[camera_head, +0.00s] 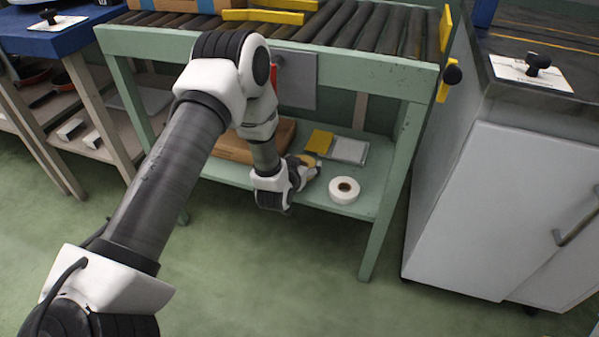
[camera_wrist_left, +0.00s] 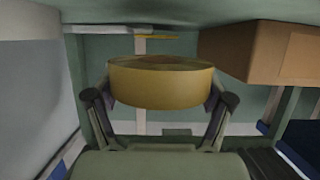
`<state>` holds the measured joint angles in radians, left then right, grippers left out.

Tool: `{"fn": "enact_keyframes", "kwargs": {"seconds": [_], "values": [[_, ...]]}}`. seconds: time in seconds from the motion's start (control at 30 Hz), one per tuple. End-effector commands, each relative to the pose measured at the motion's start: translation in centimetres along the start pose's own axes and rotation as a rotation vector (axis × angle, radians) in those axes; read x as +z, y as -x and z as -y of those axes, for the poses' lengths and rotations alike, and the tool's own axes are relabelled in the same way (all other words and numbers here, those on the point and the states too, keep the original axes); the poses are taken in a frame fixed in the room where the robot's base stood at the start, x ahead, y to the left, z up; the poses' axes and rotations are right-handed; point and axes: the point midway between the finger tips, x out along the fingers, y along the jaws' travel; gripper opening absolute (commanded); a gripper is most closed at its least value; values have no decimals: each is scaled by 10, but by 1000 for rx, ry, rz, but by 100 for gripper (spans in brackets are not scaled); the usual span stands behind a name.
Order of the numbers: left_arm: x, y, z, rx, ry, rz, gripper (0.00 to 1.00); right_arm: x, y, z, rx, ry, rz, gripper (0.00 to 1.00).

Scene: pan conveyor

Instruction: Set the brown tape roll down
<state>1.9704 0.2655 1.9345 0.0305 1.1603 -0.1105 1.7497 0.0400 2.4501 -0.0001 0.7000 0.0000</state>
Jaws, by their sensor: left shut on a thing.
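The brown tape roll (camera_wrist_left: 160,84) sits between the two fingers of my left gripper (camera_wrist_left: 160,100), which is shut on it. In the head view a small part of the brown tape roll (camera_head: 309,160) shows beyond the left gripper (camera_head: 308,170). They are at the front of the lower shelf (camera_head: 368,200) of the green conveyor stand. I cannot tell whether the roll touches the shelf. My right gripper is not in view.
A white tape roll (camera_head: 344,190) lies right of the gripper. A yellow pack (camera_head: 319,142) and a grey flat pack (camera_head: 349,150) lie behind. A cardboard box (camera_head: 233,147) is at left; it also shows in the wrist view (camera_wrist_left: 262,50). The roller conveyor (camera_head: 345,25) is above.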

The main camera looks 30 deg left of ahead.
Motion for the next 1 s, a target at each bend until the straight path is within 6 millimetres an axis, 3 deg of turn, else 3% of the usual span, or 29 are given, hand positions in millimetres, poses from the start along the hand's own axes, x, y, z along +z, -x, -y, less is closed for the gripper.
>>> {"fn": "enact_keyframes", "kwargs": {"seconds": [0.2, 0.37, 0.43, 0.47, 0.73, 0.77, 0.8, 1.0], "values": [[-5, -25, 14, -1, 1, -3, 44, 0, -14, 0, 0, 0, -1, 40], [28, -38, 14, 1, -1, 2, 44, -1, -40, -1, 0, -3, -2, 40], [28, -38, 14, 1, -1, 0, 45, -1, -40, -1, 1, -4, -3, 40], [26, -37, 14, 1, 0, 0, 39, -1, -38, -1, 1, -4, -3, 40], [29, -38, 14, 1, 0, 1, 38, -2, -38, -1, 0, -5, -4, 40], [28, -38, 14, 1, 0, 1, 91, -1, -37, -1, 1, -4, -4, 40], [28, -37, 14, 0, 0, 1, 100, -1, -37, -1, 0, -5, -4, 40], [28, -37, 14, 0, 0, 1, 100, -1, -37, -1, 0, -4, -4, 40]]}}
